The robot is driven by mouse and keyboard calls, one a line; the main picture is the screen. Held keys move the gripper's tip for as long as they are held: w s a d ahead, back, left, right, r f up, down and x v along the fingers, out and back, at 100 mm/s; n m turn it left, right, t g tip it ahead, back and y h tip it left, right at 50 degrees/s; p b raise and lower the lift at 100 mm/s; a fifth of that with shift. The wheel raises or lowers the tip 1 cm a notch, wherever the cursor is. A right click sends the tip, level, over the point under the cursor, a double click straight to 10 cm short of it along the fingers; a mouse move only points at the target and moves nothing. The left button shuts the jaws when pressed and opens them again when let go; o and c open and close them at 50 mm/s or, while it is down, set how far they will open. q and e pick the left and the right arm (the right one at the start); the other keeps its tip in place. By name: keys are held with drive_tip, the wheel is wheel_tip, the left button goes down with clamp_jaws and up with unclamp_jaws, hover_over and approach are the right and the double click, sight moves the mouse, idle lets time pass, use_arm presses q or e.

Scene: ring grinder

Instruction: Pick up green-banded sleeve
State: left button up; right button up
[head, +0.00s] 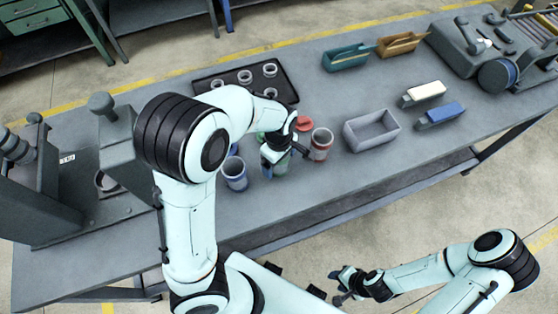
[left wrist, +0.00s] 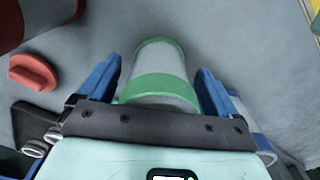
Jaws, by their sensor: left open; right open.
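The green-banded sleeve (left wrist: 160,75) is a pale grey cylinder with green bands, between the two blue fingers of my left gripper (left wrist: 158,88) in the left wrist view. The fingers are open, with a gap on each side of it. In the head view the sleeve (head: 281,168) is mostly hidden behind my left gripper (head: 283,160). It is on the workbench between a blue-banded sleeve (head: 235,174) and a red-banded sleeve (head: 320,144). My right gripper (head: 345,283) is open and empty, off the bench's front edge at the lower right.
A black tray (head: 222,78) with several rings is behind. A grey open bin (head: 371,130) stands to the right of the red-banded sleeve. A red piece (left wrist: 32,72) lies close on the left in the left wrist view. A machine (head: 120,150) fills the bench's left end.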

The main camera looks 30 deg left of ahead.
use_arm(q)
drive_tip(key=shift+w+r, duration=0.1)
drive_tip(key=c, duration=1.1)
drive_tip(key=shift+c, duration=0.2)
